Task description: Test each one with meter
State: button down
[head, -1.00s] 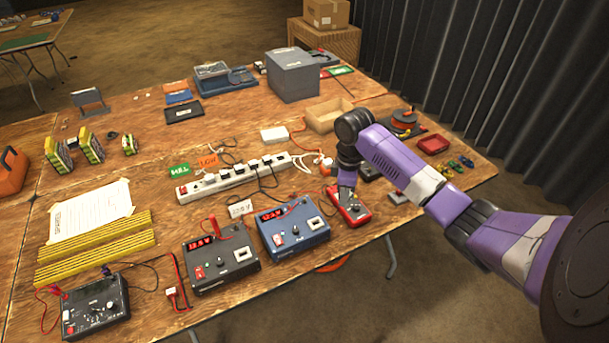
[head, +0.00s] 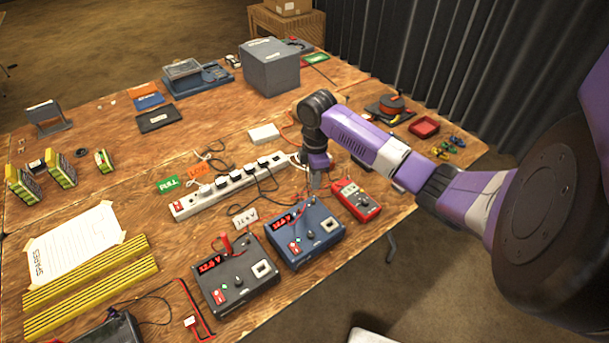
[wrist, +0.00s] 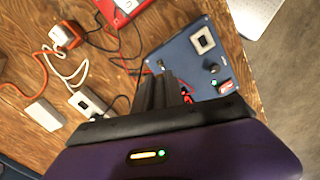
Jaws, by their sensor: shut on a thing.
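The red multimeter (head: 357,200) lies at the table's right front edge, right of the blue charger (head: 308,236); its red casing shows at the top of the wrist view (wrist: 122,10). The blue charger has a lit red display and also shows in the wrist view (wrist: 195,55). My gripper (head: 315,185) is above the blue charger's back edge, shut on what looks like a meter probe, mostly hidden by the fingers (wrist: 165,90). Leads run from the meter towards it.
A white power strip (head: 235,182) with plugs and loose cables lies behind the chargers. Battery packs (head: 62,170), yellow strips and a paper sheet (head: 75,245) are at left. A grey box (head: 271,68) stands at the back.

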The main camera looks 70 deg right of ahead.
aim_at(314, 199)
jog(key=shift+f+b, duration=2.3)
jog(key=shift+f, duration=0.65)
jog(key=shift+p, duration=0.7)
jog(key=shift+f, duration=0.95)
dwell(1.4)
jog(key=c, duration=1.3)
grip_release()
